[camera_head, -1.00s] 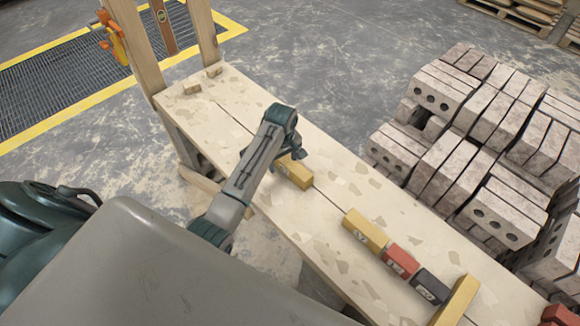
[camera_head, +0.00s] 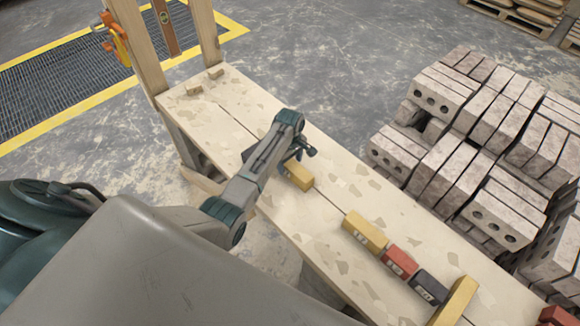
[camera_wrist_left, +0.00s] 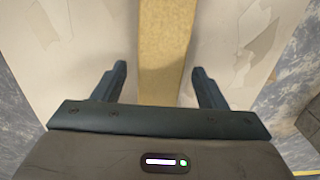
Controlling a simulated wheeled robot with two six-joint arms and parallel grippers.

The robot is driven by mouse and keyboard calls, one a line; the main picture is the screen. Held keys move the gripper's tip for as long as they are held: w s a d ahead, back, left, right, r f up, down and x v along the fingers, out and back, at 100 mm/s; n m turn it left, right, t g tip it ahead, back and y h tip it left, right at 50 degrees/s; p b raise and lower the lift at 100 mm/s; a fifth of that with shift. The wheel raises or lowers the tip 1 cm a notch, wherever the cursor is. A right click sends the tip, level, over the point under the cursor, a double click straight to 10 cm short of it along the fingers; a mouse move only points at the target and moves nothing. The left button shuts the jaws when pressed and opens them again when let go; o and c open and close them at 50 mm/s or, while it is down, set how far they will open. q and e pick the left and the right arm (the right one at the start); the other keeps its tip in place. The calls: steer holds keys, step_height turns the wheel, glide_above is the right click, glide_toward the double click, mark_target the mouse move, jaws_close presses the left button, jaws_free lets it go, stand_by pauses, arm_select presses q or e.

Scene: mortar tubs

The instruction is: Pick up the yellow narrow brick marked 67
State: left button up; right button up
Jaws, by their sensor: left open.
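A yellow brick (camera_head: 299,176) lies on the pale wooden bench, with my left gripper (camera_head: 303,150) just above its far end. In the left wrist view, a narrow yellow brick (camera_wrist_left: 163,45) runs between the two fingers of the open left gripper (camera_wrist_left: 163,80), with a gap on each side. No mark shows on it there. Another yellow brick (camera_head: 365,231) lies farther right, with a mark on its side too small to read surely. My right gripper is not in view.
A red brick (camera_head: 399,262), a black brick (camera_head: 428,287) and a yellow bar (camera_head: 456,301) follow to the right on the bench (camera_head: 235,120). Wooden posts (camera_head: 140,50) rise at its far end. Grey brick stacks (camera_head: 460,150) stand on the right.

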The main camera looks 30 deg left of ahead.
arm_select(q)
step_height(320, 180, down, 2)
steer(key=shift+f, duration=0.1)
steer(key=c, duration=1.4)
jaws_close()
steer(key=shift+w+r, duration=0.1)
steer(key=shift+r, duration=0.1)
